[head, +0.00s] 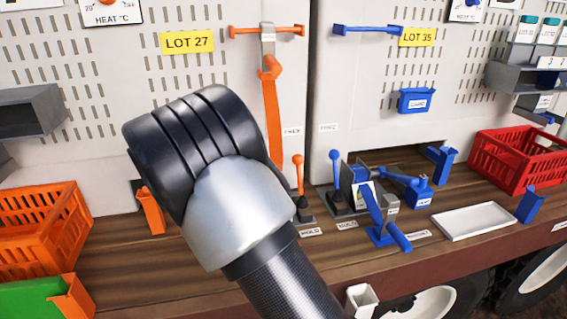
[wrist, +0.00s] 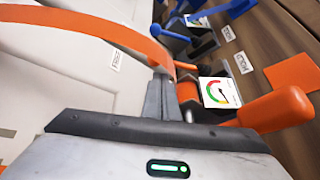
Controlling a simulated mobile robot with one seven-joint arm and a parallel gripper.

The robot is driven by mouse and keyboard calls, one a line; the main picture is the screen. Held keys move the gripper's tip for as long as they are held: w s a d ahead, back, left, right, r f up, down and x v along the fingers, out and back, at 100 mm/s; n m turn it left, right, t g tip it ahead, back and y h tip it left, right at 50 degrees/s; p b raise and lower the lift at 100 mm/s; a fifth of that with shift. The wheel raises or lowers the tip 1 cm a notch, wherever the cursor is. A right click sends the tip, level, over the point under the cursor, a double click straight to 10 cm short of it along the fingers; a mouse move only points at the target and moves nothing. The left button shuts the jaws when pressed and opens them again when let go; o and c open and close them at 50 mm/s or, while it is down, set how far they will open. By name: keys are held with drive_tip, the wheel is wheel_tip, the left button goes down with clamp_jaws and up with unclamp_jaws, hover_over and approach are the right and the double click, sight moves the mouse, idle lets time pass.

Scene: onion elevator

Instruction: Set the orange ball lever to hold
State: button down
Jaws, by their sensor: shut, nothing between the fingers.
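The orange ball lever (head: 298,172) stands about upright on a dark base at the back of the wooden bench in the head view, just right of my arm. A small white label (head: 311,232) lies in front of it; its text is hard to read. My gripper (wrist: 162,88) shows in the wrist view, shut and empty; in the head view my arm hides it. An orange strap (wrist: 95,27) crosses close by the fingertips. Orange parts (wrist: 185,70) lie just beyond the fingers; I cannot tell whether the lever is among them, or whether the fingers touch anything.
A white dial gauge (wrist: 220,92) and a thick orange handle (wrist: 275,112) are close right of the fingers. A blue ball lever (head: 335,170) and blue fixture (head: 385,225) stand right of the orange lever. A red crate (head: 515,160) and white tray (head: 473,221) are farther right.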

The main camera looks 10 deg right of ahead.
sight(300, 180)
drive_tip(key=shift+w+a+f+n+t, duration=0.1)
drive_tip(key=shift+w+a+n+t, duration=0.15)
drive_tip(key=shift+a, duration=0.25)
drive_tip(key=shift+w+a+f+n+t, duration=0.15)
drive_tip(key=shift+w+a, duration=0.15)
drive_tip(key=shift+a, duration=0.15)
drive_tip(key=shift+d, duration=0.1)
drive_tip(key=p+x, duration=0.1)
drive_tip(key=x, duration=0.9)
drive_tip(key=shift+s+r, duration=0.1)
